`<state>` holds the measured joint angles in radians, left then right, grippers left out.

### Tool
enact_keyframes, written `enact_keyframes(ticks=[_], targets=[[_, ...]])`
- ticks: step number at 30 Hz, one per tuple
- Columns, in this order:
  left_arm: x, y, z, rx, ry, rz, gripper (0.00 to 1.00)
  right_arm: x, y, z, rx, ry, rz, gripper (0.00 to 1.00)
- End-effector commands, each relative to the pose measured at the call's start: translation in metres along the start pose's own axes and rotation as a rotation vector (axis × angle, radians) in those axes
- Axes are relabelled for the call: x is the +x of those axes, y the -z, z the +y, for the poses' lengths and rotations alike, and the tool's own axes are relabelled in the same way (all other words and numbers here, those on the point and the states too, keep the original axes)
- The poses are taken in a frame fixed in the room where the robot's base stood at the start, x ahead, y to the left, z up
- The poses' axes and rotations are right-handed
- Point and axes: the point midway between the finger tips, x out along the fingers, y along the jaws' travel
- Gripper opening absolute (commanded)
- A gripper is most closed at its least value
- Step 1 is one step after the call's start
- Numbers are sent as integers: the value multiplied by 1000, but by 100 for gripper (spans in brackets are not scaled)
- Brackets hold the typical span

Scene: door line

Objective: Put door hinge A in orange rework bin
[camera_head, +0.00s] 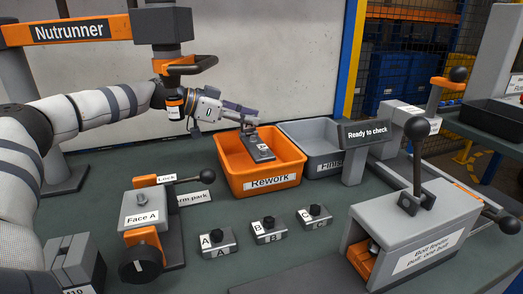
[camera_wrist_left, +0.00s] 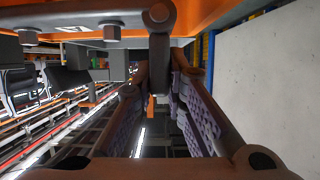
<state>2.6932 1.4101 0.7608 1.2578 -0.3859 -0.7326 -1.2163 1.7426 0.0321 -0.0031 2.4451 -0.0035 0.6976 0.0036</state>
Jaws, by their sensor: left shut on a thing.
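A grey metal hinge (camera_head: 259,148) hangs from my left gripper (camera_head: 245,116) over the orange rework bin (camera_head: 264,183), its lower end tilted down inside the bin's outline. I cannot read a letter on the hinge. My left gripper is shut on the hinge's upper part. Whether the hinge touches the bin floor is unclear. In the left wrist view, my left gripper's purple-padded fingers (camera_wrist_left: 178,112) flank a dark upright piece, whose identity is hard to tell. My right gripper is not in view.
A grey bin (camera_head: 312,140) stands right of the orange bin, partly behind the "Ready to check" sign (camera_head: 367,132). In front are small blocks A (camera_head: 219,243), B (camera_head: 270,230) and C (camera_head: 314,216). The Face A fixture (camera_head: 143,208) is at left, the bolt feeder (camera_head: 413,240) at right.

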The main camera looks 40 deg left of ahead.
Motion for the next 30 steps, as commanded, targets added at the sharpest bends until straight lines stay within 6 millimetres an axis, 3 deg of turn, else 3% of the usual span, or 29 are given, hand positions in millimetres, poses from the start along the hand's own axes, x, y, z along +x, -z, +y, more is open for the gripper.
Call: enact_keyframes(ticks=[1,3,7,20,21,30], targets=[[8,-19,0,-7,-2,-8,0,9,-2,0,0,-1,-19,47],[15,-35,0,-7,-1,-8,0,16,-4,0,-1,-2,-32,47],[22,-52,0,-4,-1,-5,0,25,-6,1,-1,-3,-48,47],[24,-56,0,-1,1,1,0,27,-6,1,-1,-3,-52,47],[23,-56,0,-1,1,-1,21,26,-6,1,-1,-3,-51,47],[22,-54,0,0,1,-1,21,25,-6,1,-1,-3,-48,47]])
